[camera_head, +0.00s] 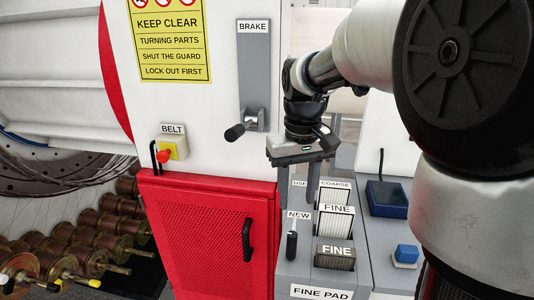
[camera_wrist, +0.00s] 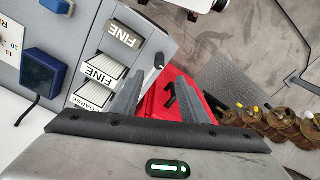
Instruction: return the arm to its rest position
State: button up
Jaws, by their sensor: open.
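My gripper (camera_head: 306,168) points down above the grey bench with the pads, in front of the white machine panel. It is open and empty. In the wrist view its two fingers (camera_wrist: 162,98) stand apart with nothing between them; beyond them are the red guard and the bench edge. My arm comes in from the upper right of the head view. A block labelled FINE (camera_head: 335,258) lies in a front slot. Behind it stand another FINE pad (camera_head: 335,222) and a COARSE pad (camera_head: 334,192), close below and right of the fingers.
A red perforated guard door (camera_head: 210,235) with a black handle stands left of the bench. The brake lever (camera_head: 245,127) juts from the panel left of my gripper. A blue tray (camera_head: 387,199) and small blue block (camera_head: 406,253) sit right. Copper spools (camera_head: 100,240) are lower left.

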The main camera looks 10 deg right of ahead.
jog(key=s+r+t+p, duration=0.1)
jog(key=s+r+t, duration=0.1)
jog(key=s, duration=0.6)
jog(key=s+r+m+t+p, duration=0.1)
jog(key=s+r+t+p, duration=0.1)
jog(key=s+r, duration=0.3)
jog(key=s+t, duration=0.1)
jog(key=s, duration=0.3)
jog(key=shift+m, duration=0.3)
